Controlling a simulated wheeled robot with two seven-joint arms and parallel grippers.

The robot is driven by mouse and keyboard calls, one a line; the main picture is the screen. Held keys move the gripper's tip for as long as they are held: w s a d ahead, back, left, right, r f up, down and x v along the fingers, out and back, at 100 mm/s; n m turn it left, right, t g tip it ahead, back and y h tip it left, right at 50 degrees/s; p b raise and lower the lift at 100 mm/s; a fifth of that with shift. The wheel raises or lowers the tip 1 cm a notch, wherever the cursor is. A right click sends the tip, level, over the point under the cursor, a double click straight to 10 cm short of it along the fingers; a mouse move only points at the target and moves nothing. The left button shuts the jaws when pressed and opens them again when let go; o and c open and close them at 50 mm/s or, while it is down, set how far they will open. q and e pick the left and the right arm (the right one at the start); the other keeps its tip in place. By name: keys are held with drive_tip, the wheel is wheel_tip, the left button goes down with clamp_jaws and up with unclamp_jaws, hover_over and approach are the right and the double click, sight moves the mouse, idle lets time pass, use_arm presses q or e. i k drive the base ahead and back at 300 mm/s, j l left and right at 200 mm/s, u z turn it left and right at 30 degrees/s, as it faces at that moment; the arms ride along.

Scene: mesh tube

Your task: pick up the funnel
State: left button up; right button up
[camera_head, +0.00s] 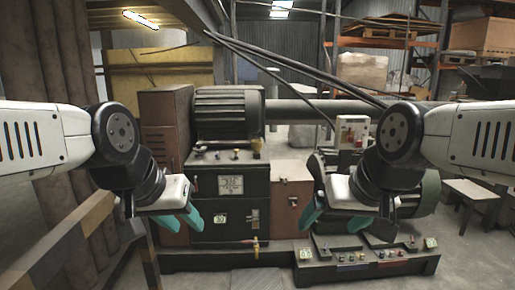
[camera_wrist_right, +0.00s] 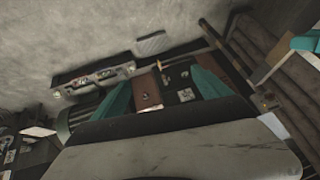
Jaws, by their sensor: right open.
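I cannot make out a funnel in either view. My left gripper (camera_head: 187,224) hangs at the left of the head view, in front of the dark green machine, with its two teal fingers apart and nothing seen between them. My right gripper (camera_head: 309,222) hangs right of centre, in front of the machine's right part. In the right wrist view its teal fingers (camera_wrist_right: 160,94) are spread wide and empty, with the machine visible beyond them. Part of my left gripper's teal finger also shows at that view's right edge.
The dark green machine (camera_head: 230,185) with a ribbed motor (camera_head: 228,113) fills the centre. A low panel (camera_head: 345,262) with buttons lies in front. A striped rail (camera_head: 65,240) and thick brown tubes (camera_head: 65,80) stand left. A white table (camera_head: 472,190) is right. Grey floor is open at right.

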sight(256, 144)
drive_tip(key=i+l+u, duration=0.25)
drive_tip(key=i, duration=0.35)
drive_tip(key=i+l+u, duration=0.25)
drive_tip(key=i, duration=0.35)
drive_tip(key=i+l+u, duration=0.2)
drive_tip(key=i, duration=0.35)
drive_tip(key=i+l+u, duration=0.25)
drive_tip(key=i+l, duration=0.2)
drive_tip(key=i, duration=0.05)
